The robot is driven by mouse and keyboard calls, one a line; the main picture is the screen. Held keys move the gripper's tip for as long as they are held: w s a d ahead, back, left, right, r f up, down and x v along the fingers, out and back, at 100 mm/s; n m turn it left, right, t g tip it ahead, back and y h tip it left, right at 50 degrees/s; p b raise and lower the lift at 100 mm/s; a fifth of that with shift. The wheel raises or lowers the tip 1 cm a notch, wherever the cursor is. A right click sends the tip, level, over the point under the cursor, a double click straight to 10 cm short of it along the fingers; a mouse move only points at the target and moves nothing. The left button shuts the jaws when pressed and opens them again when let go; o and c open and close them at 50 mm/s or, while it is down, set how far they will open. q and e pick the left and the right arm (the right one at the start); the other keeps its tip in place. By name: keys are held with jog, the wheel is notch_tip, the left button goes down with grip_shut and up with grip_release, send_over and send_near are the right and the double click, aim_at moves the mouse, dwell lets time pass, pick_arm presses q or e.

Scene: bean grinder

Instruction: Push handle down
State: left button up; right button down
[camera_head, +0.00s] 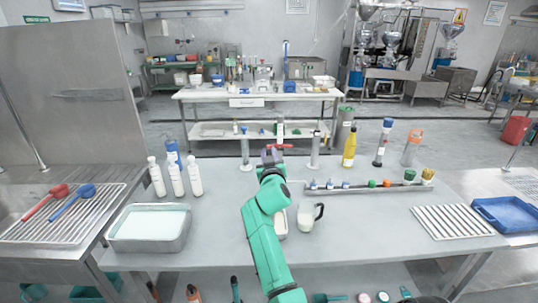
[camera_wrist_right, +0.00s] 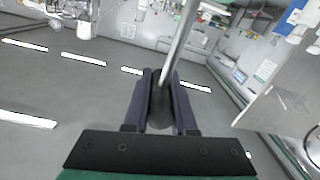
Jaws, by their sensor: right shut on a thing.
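The handle shows in the right wrist view as a slim silver rod (camera_wrist_right: 180,45) with a dark grip (camera_wrist_right: 160,105) at its near end. My right gripper (camera_wrist_right: 160,76) has its two dark fingers shut on this grip, one on each side. The rod runs up and away, leaning right in that view. In the head view my right gripper (camera_head: 271,157) is at the far middle of the table, at the end of my green arm. The arm and gripper hide much of what stands there, so the grinder body is not clear. My left gripper is not in view.
A jug (camera_head: 308,216) with a dark handle stands just right of my arm. White bottles (camera_head: 176,179) and a filled tray (camera_head: 150,226) are left. A yellow bottle (camera_head: 349,150), a rack (camera_head: 375,187) and a ribbed tray (camera_head: 452,222) are right. The table between is mostly clear.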

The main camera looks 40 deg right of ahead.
notch_tip(320, 180, down, 6)
jog(key=b, duration=0.6)
jog(key=shift+s+f, duration=0.1)
jog(key=shift+f, duration=0.1)
jog(key=c, duration=0.8)
grip_release()
jog(key=shift+f, duration=0.1)
jog(key=shift+o, duration=0.3)
jog(key=shift+w+d, duration=0.1)
jog(key=shift+w, duration=0.1)
